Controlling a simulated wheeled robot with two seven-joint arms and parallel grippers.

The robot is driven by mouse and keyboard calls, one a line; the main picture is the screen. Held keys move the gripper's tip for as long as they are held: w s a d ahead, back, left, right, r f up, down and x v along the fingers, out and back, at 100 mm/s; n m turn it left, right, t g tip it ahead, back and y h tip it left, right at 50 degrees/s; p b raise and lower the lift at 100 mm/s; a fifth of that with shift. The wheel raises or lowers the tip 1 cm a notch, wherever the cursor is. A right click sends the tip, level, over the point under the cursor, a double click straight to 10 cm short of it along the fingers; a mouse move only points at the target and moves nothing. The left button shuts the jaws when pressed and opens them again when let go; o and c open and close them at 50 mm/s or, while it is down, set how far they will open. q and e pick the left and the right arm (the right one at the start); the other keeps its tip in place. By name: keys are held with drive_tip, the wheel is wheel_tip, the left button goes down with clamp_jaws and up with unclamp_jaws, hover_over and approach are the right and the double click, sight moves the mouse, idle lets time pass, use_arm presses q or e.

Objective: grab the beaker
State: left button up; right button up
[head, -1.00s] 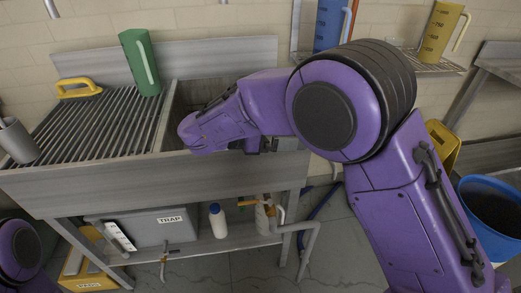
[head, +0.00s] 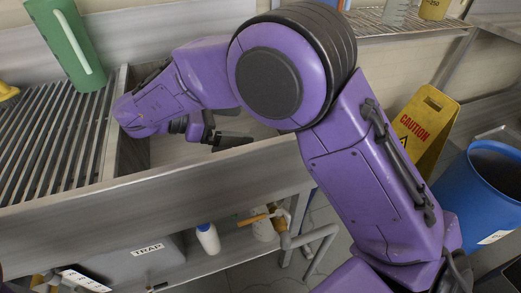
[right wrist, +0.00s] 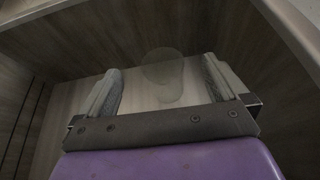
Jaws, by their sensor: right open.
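A faint, clear, rounded glass-like object (right wrist: 165,80), which looks like the beaker, lies in the sink basin (right wrist: 60,40) in the right wrist view. It is just beyond and between the fingertips of my right gripper (right wrist: 160,66), with no finger closed on it. Its exact shape is hard to make out. In the head view my right gripper (head: 222,140) reaches into the sink, its fingers apart and partly hidden by my wrist. The clear object cannot be made out there. My left gripper is out of view.
A green jug (head: 68,42) stands on the ribbed drainboard (head: 45,130) left of the sink. The sink's front rim (head: 160,195) runs below my arm. A wire shelf (head: 370,22) holds a clear graduated vessel (head: 395,12). A caution sign (head: 424,125) and blue bin (head: 470,195) stand right.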

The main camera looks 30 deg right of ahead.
sight(263, 138)
drive_tip(key=d+f, duration=0.2)
drive_tip(key=s+d+f, duration=0.1)
drive_tip(key=d+f, duration=0.3)
drive_tip(key=shift+s+d+f+b, duration=0.3)
drive_tip(key=shift+s+d, duration=0.1)
drive_tip(key=c, duration=1)
